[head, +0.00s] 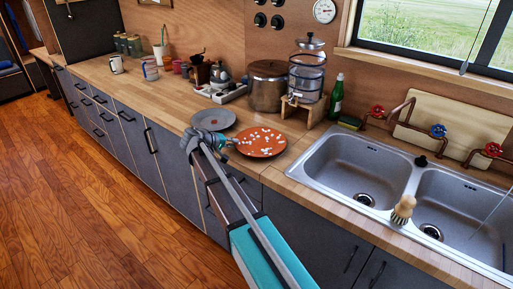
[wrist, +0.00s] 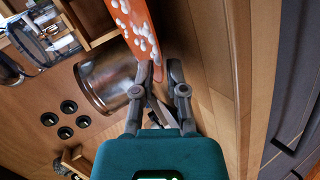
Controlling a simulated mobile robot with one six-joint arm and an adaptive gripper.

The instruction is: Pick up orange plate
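The orange plate (head: 262,142) lies on the wooden counter between the grey plate and the sink. Small white bits are scattered over its top. My gripper (head: 226,142) is at its left rim in the head view. In the wrist view the plate (wrist: 132,20) shows steeply from its side, partly cut off by the top edge. My gripper's fingers (wrist: 161,72) stand on either side of its rim. A narrow gap shows between the rim and the right finger, so the gripper looks open, not clamped.
A grey plate (head: 213,119) lies just behind my gripper. A metal pot (head: 268,87) and a water dispenser on a wooden stand (head: 302,110) are behind the orange plate. The double sink (head: 357,168) is to the right. The counter's front edge is close by.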

